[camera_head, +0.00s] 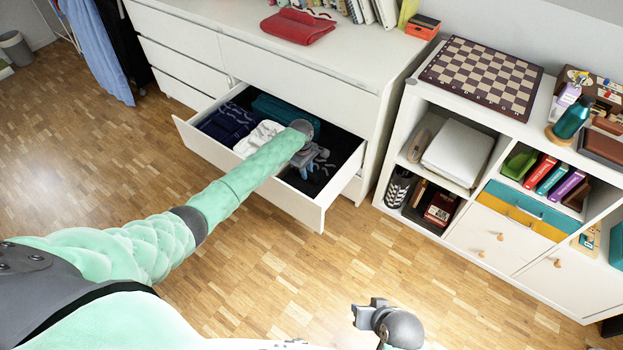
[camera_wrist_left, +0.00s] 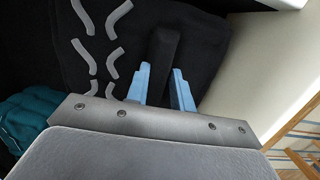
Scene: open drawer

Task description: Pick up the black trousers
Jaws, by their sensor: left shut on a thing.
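The black trousers (camera_wrist_left: 85,50), dark cloth with grey wavy marks, lie in the open drawer. In the head view they show in the drawer's right part (camera_head: 315,185), partly hidden by my left gripper (camera_head: 312,160). In the left wrist view the blue fingers of my left gripper (camera_wrist_left: 161,88) are shut on a raised fold of the black cloth. The trousers appear to be still down in the drawer. My right gripper (camera_head: 365,314) is low in the head view, over the floor and away from the drawer; its jaw state is unclear.
The open white drawer (camera_head: 270,190) also holds dark blue clothes (camera_head: 228,124), a white garment (camera_head: 258,137) and teal clothes (camera_head: 280,110). A white shelf unit (camera_head: 480,208) stands to the right. The wooden floor (camera_head: 130,160) in front is clear.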

